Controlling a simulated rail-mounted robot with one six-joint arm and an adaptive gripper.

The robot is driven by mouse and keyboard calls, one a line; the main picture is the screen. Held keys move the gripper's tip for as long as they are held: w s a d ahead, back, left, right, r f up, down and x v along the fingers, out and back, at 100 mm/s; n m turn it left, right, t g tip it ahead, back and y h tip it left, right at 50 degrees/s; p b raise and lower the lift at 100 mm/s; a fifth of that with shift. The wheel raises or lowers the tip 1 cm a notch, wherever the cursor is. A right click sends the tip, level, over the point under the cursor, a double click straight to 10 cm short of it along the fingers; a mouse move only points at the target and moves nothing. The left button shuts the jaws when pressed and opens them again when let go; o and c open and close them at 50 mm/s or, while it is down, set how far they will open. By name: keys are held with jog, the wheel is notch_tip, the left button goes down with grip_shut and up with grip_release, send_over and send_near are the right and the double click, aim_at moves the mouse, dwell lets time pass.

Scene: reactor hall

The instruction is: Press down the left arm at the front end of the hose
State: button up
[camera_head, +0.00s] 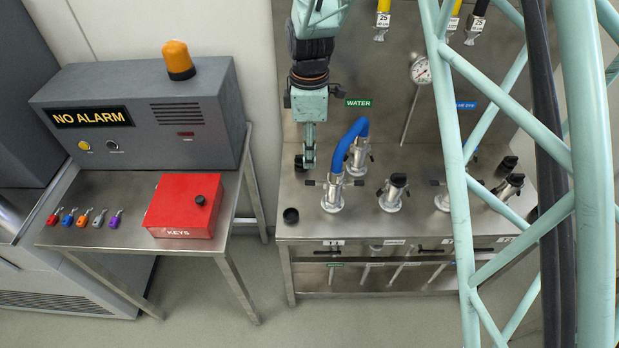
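The blue hose (351,137) arches from a rear silver coupling to a front silver coupling (333,196) on the steel bench. The front coupling's left arm (312,183) is a short dark lever sticking out to the left, roughly level. A matching right arm (356,183) sticks out on the other side. My gripper (304,163) points down, just above and slightly behind the left arm, with a small gap seeming to lie between them. It looks empty. Its fingers overlap in this view, so their opening is unclear.
A black cap (291,215) lies at the bench's front left. More capped couplings (394,192) stand to the right. A pressure gauge (421,71) on a thin stem is behind. At left, a table holds a red KEYS box (184,206) and a grey alarm unit (144,112).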

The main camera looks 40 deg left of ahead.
aim_at(310, 182)
jog(key=shift+f, duration=5.35)
jog(key=shift+c, duration=0.9)
jog(key=c, duration=0.7)
